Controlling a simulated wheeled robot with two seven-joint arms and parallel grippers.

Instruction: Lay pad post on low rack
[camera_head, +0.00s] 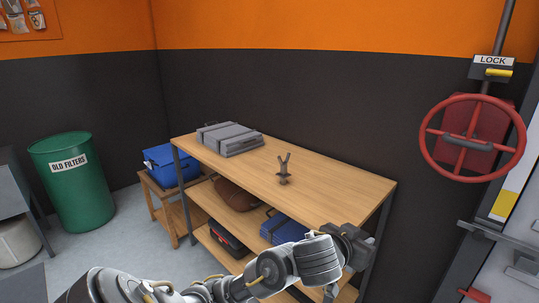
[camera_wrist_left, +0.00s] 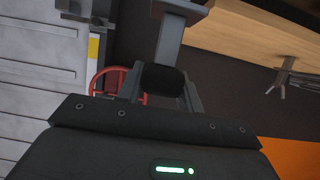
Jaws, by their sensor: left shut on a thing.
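My left gripper (camera_head: 352,246) is in front of the near right corner of a wooden-topped shelf unit. In the left wrist view its jaws (camera_wrist_left: 162,88) are shut on a grey post (camera_wrist_left: 171,40), probably the pad post. A dark block shows between the jaws, and a wider end shows at the top of the picture. In the head view the post is mostly hidden by the gripper. A low wooden rack (camera_head: 163,210) with a blue bag on it stands left of the shelf unit. My right gripper is in neither view.
The shelf unit (camera_head: 330,192) holds a grey case (camera_head: 230,139) and a forked stand (camera_head: 284,172) on top, with bags below. A green drum (camera_head: 72,182) stands at left. A red wheel (camera_head: 472,138) is on the right. The shelf top's right half is largely clear.

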